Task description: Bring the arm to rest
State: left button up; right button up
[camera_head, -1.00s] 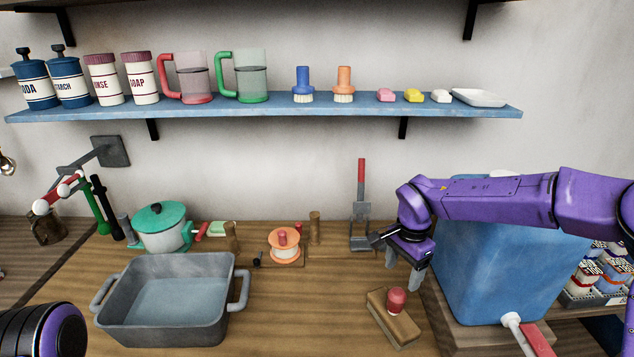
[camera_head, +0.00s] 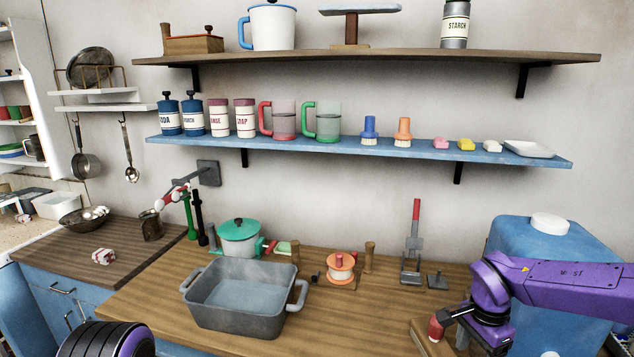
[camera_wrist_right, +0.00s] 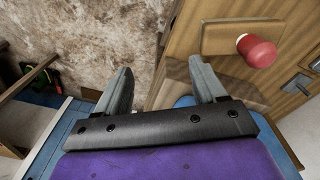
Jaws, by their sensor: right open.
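My purple right arm (camera_head: 560,284) comes in from the right in the head view, in front of the blue tank (camera_head: 555,245). Its gripper hangs low by the counter's front, partly cut off by the frame. In the right wrist view the right gripper (camera_wrist_right: 164,85) has its two grey fingers spread, with nothing between them. A wooden block with a red knob (camera_wrist_right: 257,50) lies beyond the right finger, apart from it. The knob (camera_head: 436,327) also shows just left of the gripper in the head view. Only a rounded part of my left arm shows at bottom left; its gripper is out of view.
A grey basin (camera_head: 245,298) stands on the wooden counter (camera_head: 370,315), with a green-lidded pot (camera_head: 240,238) behind it. An orange spool (camera_head: 341,267) and a red-handled upright tool (camera_head: 413,245) stand farther right. The counter between basin and knob is clear. A blue shelf (camera_head: 350,148) hangs above.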

jog(key=s+d+f+n+h+b, duration=0.1)
jog(key=s+d+f+h, duration=0.15)
jog(key=f, duration=0.35)
jog(key=s+d+f+n+t+h+b, duration=0.1)
jog(key=s+f+h, duration=0.25)
jog(key=f, duration=0.35)
jog(key=s+d+f+n+h+b, duration=0.1)
jog(key=s+f+h, duration=0.1)
jog(key=s+f, duration=0.3)
pick_arm(q)
jog(key=f, duration=0.2)
jog(key=f+b, duration=0.2)
jog(key=f, duration=0.1)
jog(key=shift+w+f, duration=0.3)
jog(key=shift+f, duration=0.05)
pick_arm(e)
jog(key=s+a+f+n+t+y, duration=0.1)
jog(key=s+a+f+n+y, duration=0.1)
jog(key=s+f, duration=0.5)
jog(key=s+a+f+n+t+y, duration=0.1)
jog(key=s+a+f+n+y, duration=0.1)
jog(key=s+f, duration=0.4)
jog(key=s+a+n, duration=0.1)
jog(key=s+a, duration=0.1)
jog(key=s, duration=0.1)
jog(key=shift+s+f+y, duration=0.35)
jog(key=shift+s+y, duration=0.05)
jog(key=shift+t, duration=0.3)
